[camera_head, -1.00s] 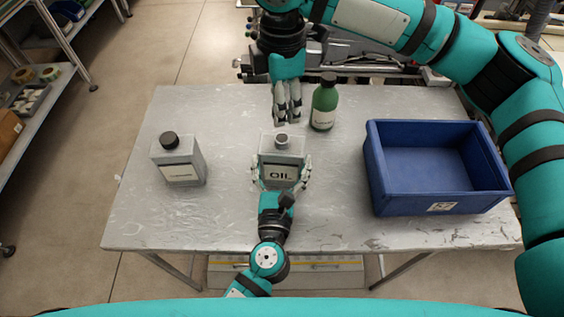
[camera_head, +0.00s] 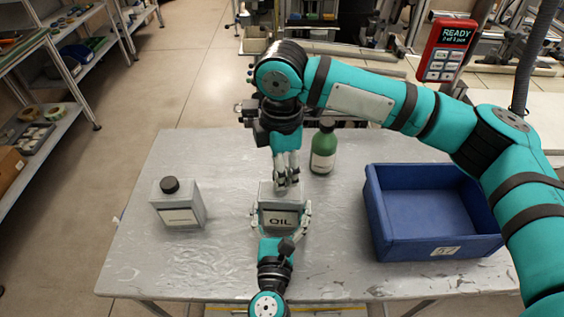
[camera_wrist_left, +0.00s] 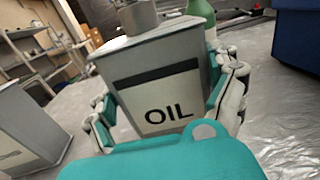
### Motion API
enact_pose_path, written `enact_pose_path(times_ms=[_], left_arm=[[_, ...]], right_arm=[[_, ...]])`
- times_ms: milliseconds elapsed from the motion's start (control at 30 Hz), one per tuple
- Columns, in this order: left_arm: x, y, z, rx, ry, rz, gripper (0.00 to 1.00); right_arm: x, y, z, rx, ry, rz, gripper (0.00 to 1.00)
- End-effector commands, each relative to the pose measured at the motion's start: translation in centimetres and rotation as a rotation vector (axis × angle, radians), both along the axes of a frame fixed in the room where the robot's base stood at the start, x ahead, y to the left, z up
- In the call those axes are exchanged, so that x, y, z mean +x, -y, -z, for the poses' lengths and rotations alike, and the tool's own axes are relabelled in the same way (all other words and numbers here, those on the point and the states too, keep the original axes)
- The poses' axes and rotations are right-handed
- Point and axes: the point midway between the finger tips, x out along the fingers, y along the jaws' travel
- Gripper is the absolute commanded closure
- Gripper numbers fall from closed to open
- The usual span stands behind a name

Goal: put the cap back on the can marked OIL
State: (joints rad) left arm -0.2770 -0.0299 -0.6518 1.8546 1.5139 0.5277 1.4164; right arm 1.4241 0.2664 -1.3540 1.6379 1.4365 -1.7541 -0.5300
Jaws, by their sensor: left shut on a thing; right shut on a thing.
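The grey can marked OIL (camera_head: 283,217) stands upright on the table. My left gripper (camera_head: 280,225) is shut around its lower body from the front; the left wrist view shows fingers on both sides of the can (camera_wrist_left: 165,95). A grey cylinder (camera_wrist_left: 138,15) on the can's top is cut off by that view's upper edge. My right gripper (camera_head: 287,183) points down at the can's top, its fingers shut on the cap, which they hide. I cannot tell whether the cap touches the neck.
A grey can with a black cap (camera_head: 179,205) stands at the left. A green bottle (camera_head: 323,150) stands just behind and right of the OIL can, close to my right gripper. A blue crate (camera_head: 440,245) fills the table's right side. The table (camera_head: 140,250) is clear around the left can.

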Motion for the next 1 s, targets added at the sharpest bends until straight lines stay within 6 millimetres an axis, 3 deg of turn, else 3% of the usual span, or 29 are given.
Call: enact_pose_path(times_ms=[367,733,1000], left_arm=[[0.0,0.0,0.0,0.0,0.0,0.0,0.68],[0.0,0.0,0.0,0.0,0.0,0.0,0.68],[0.0,0.0,0.0,0.0,0.0,0.0,0.68]], right_arm=[[0.0,0.0,0.0,0.0,0.0,0.0,0.75],[-0.2,-0.1,1.7,-0.002,-0.002,-0.028,0.75],[-0.2,-0.1,1.7,-0.001,-0.001,-0.031,0.75]])
